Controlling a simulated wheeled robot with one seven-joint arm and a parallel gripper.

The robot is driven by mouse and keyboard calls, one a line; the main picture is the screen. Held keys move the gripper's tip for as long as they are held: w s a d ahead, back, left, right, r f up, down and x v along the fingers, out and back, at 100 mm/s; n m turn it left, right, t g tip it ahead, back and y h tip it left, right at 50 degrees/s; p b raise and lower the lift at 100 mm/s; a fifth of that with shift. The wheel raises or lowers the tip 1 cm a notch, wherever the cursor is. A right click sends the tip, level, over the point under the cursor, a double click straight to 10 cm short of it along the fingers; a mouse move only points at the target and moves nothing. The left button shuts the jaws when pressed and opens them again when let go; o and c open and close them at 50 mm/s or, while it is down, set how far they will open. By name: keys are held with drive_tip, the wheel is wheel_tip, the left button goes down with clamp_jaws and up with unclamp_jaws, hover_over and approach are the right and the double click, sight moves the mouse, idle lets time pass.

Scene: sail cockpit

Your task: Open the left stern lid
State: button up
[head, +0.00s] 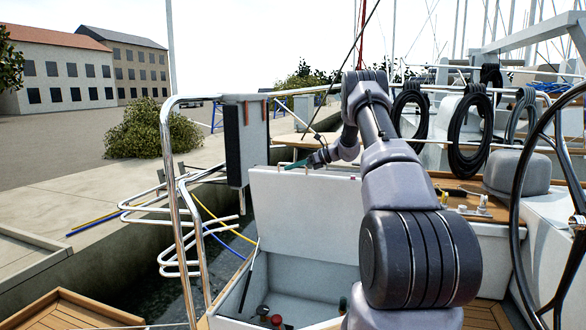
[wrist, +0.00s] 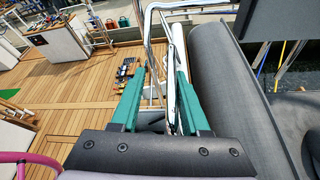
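The left stern lid (head: 305,213) is a white panel standing raised, nearly upright, in the head view. Below it the white locker (head: 235,300) is open, with small red and dark items inside. My gripper (head: 292,165) is at the lid's top edge; only a bit of teal finger shows there, and I cannot tell whether it touches the lid. In the wrist view my gripper's two teal fingers (wrist: 158,88) are apart, with nothing clearly held between them. The lid is not clearly recognisable in the wrist view. My arm hides the locker's right side.
A steel rail (head: 178,200) bends around the stern at left, with a dark upright panel (head: 232,147) beside it. A steering wheel (head: 520,190) stands at right. Coiled black hoses (head: 470,130) hang behind. Wooden deck (wrist: 85,90) lies open in the wrist view.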

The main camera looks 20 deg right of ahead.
drive_tip(key=v, duration=1)
drive_tip(key=shift+s+d+r, duration=0.2)
drive_tip(key=shift+d, duration=0.05)
drive_tip(key=s+a+r+n+g+h, duration=0.4)
drive_tip(key=s+a+r+n, duration=0.7)
drive_tip(key=s+a+r, duration=0.75)
drive_tip(key=s+a+n+t+h, duration=0.2)
drive_tip(key=s+n, duration=0.4)
drive_tip(key=s, duration=0.7)
drive_tip(key=s+a+n+t+h, duration=0.1)
drive_tip(key=s+n+h, duration=0.3)
drive_tip(key=s, duration=1)
drive_tip(key=shift+a+f+n+t, duration=0.4)
drive_tip(key=shift+n+t, duration=0.2)
drive_tip(key=shift+n, duration=0.4)
